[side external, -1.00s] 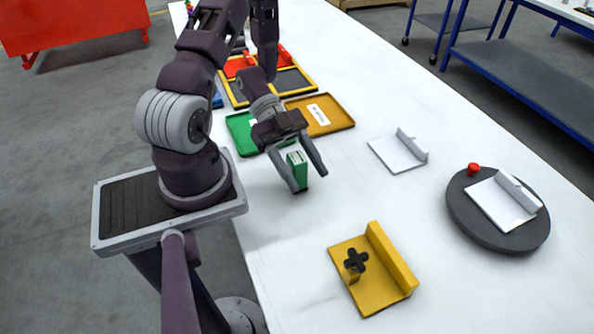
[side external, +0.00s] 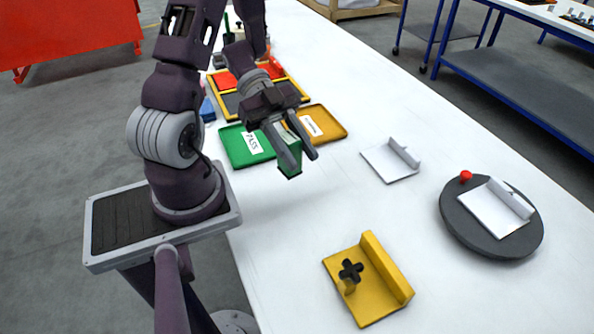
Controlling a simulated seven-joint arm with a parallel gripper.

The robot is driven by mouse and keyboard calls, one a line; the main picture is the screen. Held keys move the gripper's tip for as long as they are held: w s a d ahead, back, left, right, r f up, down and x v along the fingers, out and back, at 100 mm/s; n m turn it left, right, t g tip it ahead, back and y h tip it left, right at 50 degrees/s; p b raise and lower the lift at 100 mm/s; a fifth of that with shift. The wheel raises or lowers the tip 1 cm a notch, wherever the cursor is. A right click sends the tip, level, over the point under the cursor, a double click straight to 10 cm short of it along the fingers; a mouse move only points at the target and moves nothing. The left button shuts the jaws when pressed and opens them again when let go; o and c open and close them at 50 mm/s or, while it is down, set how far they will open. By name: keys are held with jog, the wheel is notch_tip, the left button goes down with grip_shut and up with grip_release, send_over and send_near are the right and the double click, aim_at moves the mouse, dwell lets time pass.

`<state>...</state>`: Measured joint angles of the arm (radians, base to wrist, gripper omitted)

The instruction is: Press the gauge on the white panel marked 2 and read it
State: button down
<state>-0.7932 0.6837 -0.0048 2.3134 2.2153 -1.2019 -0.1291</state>
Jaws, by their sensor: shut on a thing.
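My gripper (side external: 302,161) is shut on a green block (side external: 290,171) with a pale upper part, partly hidden behind the fingers. It is close to the green tray's right corner; its exact height above the table is hard to tell. One white panel with an upright edge (side external: 386,163) lies flat on the table to the right. Another white panel (side external: 494,212) lies on a dark round turntable (side external: 464,228) with a red knob (side external: 466,176). No number is legible on either panel, so I cannot tell which is marked 2.
A yellow bracket (side external: 374,302) with a black cross-shaped knob (side external: 350,271) is in front. A green tray labelled PASS (side external: 233,148) and an orange tray (side external: 330,122) lie behind my gripper. A yellow-framed tray (side external: 226,100) is farther back. The table between is clear.

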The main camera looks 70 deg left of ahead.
jog(key=shift+w+r, duration=0.3)
jog(key=shift+r, duration=0.15)
jog(key=w+d+f+n+t+y, duration=0.1)
jog(key=w+d+f+t, duration=0.15)
jog(key=w, duration=0.85)
jog(key=w+d+f+n+t, duration=0.1)
jog(key=w+d+n, duration=0.15)
jog(key=w, duration=0.85)
jog(key=w+d+r+n+t+y, duration=0.1)
jog(key=w+d+r, duration=0.2)
jog(key=w+d, duration=0.5)
jog(key=w+d+r+n+t+y, duration=0.1)
jog(key=w+d+r+n+t, duration=0.1)
jog(key=w+d, duration=0.65)
jog(key=shift+m+g, duration=0.25)
jog(key=shift+s+d+f, duration=0.3)
jog(key=shift+s+f, duration=0.2)
jog(key=shift+f, duration=0.4)
jog(key=shift+s+d+f, duration=0.35)
jog(key=shift+s+f, duration=0.1)
jog(key=shift+f, duration=0.45)
jog(key=shift+s+d+f, duration=0.3)
jog(key=shift+s+f, duration=0.2)
jog(key=shift+f, duration=0.4)
jog(key=shift+f, duration=0.65)
